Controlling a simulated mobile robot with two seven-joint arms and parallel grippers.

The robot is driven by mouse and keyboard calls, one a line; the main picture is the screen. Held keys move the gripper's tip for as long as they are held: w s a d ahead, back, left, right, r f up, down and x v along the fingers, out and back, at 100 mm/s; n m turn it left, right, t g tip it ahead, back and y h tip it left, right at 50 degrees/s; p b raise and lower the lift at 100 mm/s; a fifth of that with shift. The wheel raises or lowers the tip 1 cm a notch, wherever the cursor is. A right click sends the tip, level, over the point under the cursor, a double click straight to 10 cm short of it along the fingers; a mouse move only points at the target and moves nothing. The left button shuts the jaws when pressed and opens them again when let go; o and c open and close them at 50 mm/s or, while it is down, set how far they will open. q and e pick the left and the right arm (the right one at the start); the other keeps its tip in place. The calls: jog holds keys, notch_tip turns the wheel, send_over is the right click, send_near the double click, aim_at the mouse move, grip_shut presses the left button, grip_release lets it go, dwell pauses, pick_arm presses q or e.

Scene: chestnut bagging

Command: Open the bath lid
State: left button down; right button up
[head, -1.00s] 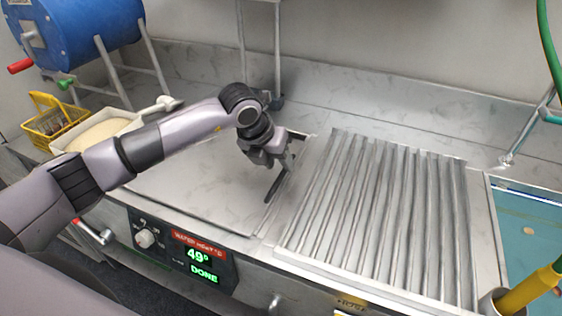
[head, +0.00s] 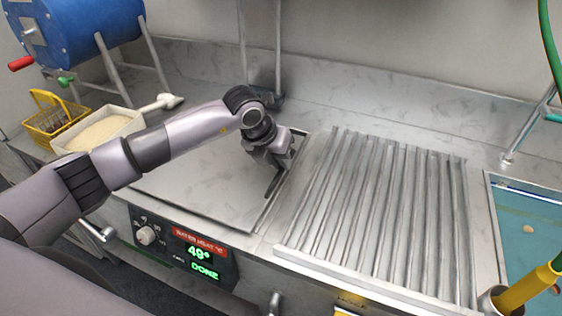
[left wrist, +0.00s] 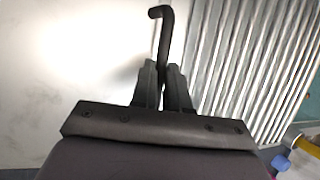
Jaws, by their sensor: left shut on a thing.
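The bath lid (head: 205,190) is a flat steel plate on the counter, left of a ribbed steel panel. It lies level or almost level; I cannot tell whether its edge is slightly raised. A dark bar handle (head: 273,187) stands near its right edge, and also shows in the left wrist view (left wrist: 166,40). My left gripper (head: 284,165) is shut on this handle. In the left wrist view its fingers (left wrist: 163,80) close around the handle's lower part. My right gripper is not in view.
The ribbed panel (head: 385,215) lies right of the lid. A control box (head: 185,250) below the lid reads 49° and DONE. A cream-filled bin (head: 75,149), yellow basket (head: 40,128) and blue drum (head: 85,30) stand at left. A blue-green tray (head: 525,225) is at right.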

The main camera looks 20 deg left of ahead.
pick_arm(q)
jog(key=a+r+h, duration=0.2)
jog(key=a+r, duration=0.2)
jog(key=r, duration=0.3)
jog(key=a+r+n+h, duration=0.1)
jog(key=a+r+h, duration=0.1)
jog(key=r, duration=0.6)
jog(key=a+r+h, duration=0.2)
jog(key=a+r, duration=0.3)
jog(key=r, duration=0.3)
jog(key=shift+w+a+r+n+p, duration=0.15)
jog(key=shift+w+a+n+p, duration=0.05)
jog(key=shift+a+n+p, duration=0.1)
